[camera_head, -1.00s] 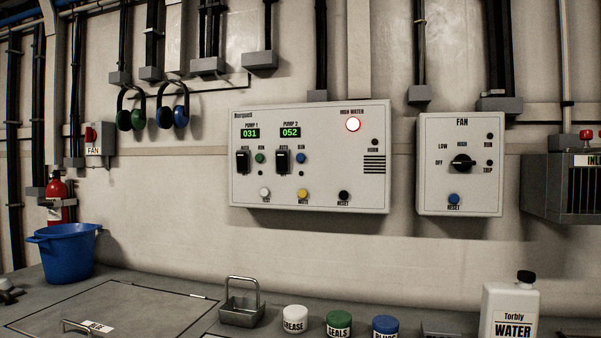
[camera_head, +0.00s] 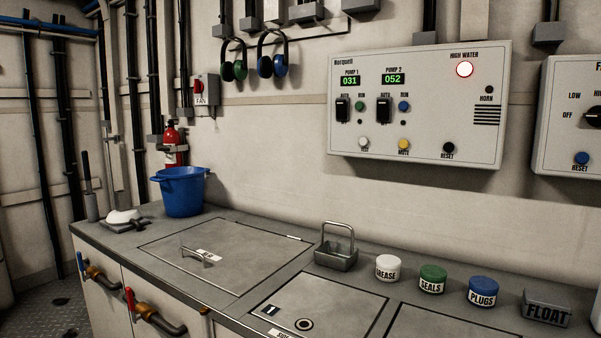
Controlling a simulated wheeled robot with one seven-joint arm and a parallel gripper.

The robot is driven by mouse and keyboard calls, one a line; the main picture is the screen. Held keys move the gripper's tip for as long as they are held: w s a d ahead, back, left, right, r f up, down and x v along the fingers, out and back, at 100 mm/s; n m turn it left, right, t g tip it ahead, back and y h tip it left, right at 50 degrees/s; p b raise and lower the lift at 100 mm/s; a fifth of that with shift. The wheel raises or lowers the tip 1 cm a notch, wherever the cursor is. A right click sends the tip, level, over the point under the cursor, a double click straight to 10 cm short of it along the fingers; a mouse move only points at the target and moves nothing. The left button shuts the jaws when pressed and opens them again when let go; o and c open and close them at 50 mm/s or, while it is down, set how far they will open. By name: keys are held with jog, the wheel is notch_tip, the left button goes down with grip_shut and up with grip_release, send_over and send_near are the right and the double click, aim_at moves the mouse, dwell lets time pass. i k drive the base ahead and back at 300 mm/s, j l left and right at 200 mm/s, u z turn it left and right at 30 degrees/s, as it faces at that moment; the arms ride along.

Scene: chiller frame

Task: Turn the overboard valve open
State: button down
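Two pipe valves show at the lower left, on the front of the counter. A second valve (camera_head: 130,299) with an upright red lever sits on a similar pipe further right. No readable label shows which one is the overboard valve. My gripper is not in view.
The grey counter (camera_head: 225,228) has a hatch with a handle (camera_head: 194,256). On it stand a blue bucket (camera_head: 182,192), a metal basket (camera_head: 337,253) and several labelled tubs. A pump panel (camera_head: 420,110) with a lit HIGH WATER lamp hangs above. Open floor (camera_head: 45,300) lies left.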

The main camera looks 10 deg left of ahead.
aim_at(138, 317)
jog(key=u, duration=1.7)
jog(key=i+u, duration=0.2)
jog(key=i, duration=1.5)
